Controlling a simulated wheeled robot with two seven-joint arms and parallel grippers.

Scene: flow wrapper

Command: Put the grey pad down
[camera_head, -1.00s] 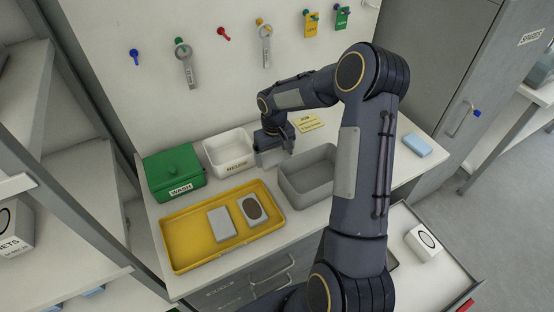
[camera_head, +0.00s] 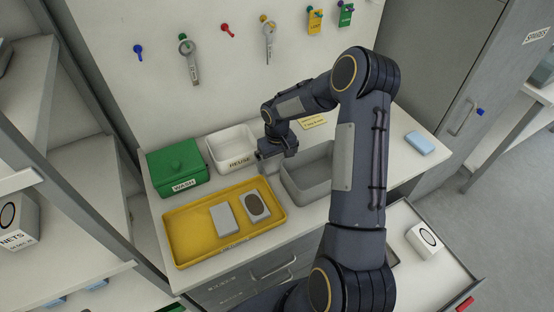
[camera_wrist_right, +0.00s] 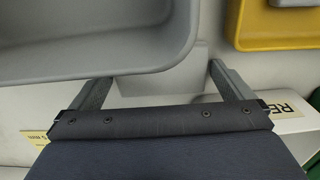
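My right gripper (camera_head: 271,163) points down between the white REUSE bin and the grey bin. In the right wrist view its fingers (camera_wrist_right: 161,75) are set wide on either side of a light grey pad (camera_wrist_right: 194,66), which spans the space between the fingertips. The grey bin's wall hides part of this pad, and I cannot tell whether it touches the counter. A plain grey pad (camera_head: 223,221) and a pad with a dark oval (camera_head: 256,207) lie in the yellow tray (camera_head: 190,255). My left gripper is not in view.
The white REUSE bin (camera_head: 240,162) is left of my gripper and the grey bin (camera_head: 297,190) right. A green WASH box (camera_head: 177,168) stands at the left. A blue block (camera_head: 419,143) lies at the right. An open drawer (camera_head: 452,272) holds a white box (camera_head: 422,240).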

